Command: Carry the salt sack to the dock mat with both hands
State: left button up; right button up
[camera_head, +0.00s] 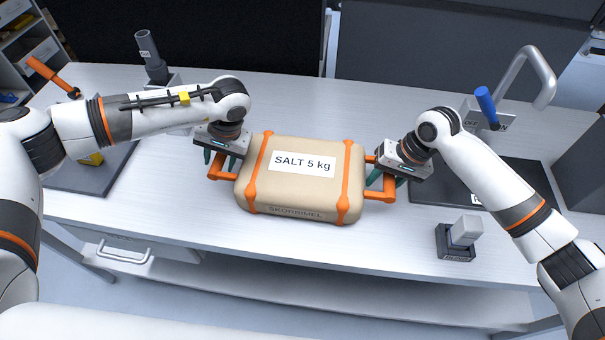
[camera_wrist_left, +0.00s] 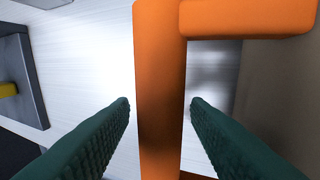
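The tan salt sack (camera_head: 290,208), labelled "SALT 5 kg", lies on the white table with orange straps and an orange handle at each end. My left gripper (camera_head: 219,161) is at the left handle (camera_head: 222,176). In the left wrist view its green fingers (camera_wrist_left: 160,102) stand either side of the orange bar (camera_wrist_left: 160,60), with narrow gaps. My right gripper (camera_head: 387,179) is at the right handle (camera_head: 380,195), its fingers apart with the bar between them. A dark mat (camera_head: 440,190) lies at the right, partly behind my right arm; its label is unreadable.
Another dark mat or tray (camera_head: 75,180) with a yellow item lies at the left. A small grey block on a dark base (camera_head: 456,252) stands at the front right. A tap (camera_head: 540,75) and blue-handled lever (camera_head: 487,105) stand at the back right. Table in front of the sack is clear.

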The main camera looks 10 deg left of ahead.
pick_arm(q)
grip_shut()
pick_arm(e)
grip_shut()
dwell(0.9)
